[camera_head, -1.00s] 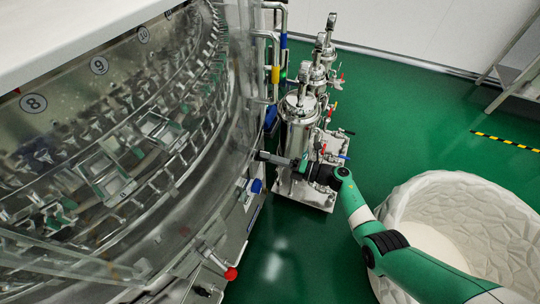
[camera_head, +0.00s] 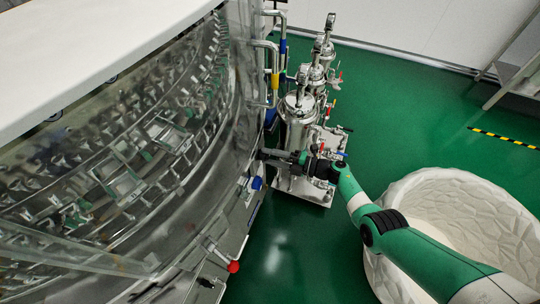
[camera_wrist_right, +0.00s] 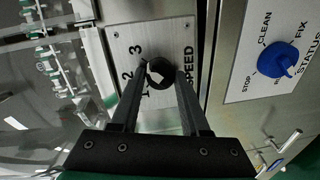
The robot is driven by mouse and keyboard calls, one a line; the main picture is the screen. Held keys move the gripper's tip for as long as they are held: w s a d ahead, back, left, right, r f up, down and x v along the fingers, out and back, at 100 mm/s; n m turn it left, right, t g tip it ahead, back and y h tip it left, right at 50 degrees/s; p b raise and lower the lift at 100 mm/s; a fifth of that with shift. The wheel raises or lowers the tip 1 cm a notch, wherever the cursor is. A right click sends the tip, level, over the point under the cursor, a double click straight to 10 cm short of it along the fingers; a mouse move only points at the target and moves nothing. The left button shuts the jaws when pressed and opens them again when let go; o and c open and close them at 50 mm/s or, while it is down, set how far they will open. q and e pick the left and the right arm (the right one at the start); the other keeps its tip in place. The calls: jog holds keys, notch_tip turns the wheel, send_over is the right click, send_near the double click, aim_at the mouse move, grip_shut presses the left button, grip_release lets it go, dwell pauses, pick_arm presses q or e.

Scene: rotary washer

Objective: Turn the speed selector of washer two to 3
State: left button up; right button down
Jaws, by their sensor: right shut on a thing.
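The speed selector is a dark round knob (camera_wrist_right: 160,73) on a metal plate marked 1, 2, 3 and SPEED (camera_wrist_right: 120,38), in the right wrist view. My right gripper (camera_wrist_right: 160,80) has its two fingers on either side of the knob and is shut on it. The fingers and shadow hide part of the knob, and I cannot tell which number it points to. In the head view my right gripper (camera_head: 263,155) reaches the right side of the washer (camera_head: 215,120), where the knob is hidden. My left gripper is not in view.
A blue status knob (camera_wrist_right: 282,62) sits right of the speed plate. A red-tipped lever (camera_head: 233,267) sticks out of the washer front. Steel tanks (camera_head: 297,115) stand just behind my gripper. A white round tub (camera_head: 460,215) is beside my right arm.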

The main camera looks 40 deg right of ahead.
dwell(0.3)
jog(key=shift+c, duration=2)
grip_release()
jog(key=p+v, duration=0.4)
jog(key=v, duration=0.7)
jog(key=shift+s+d, duration=0.15)
jog(key=shift+s, duration=0.2)
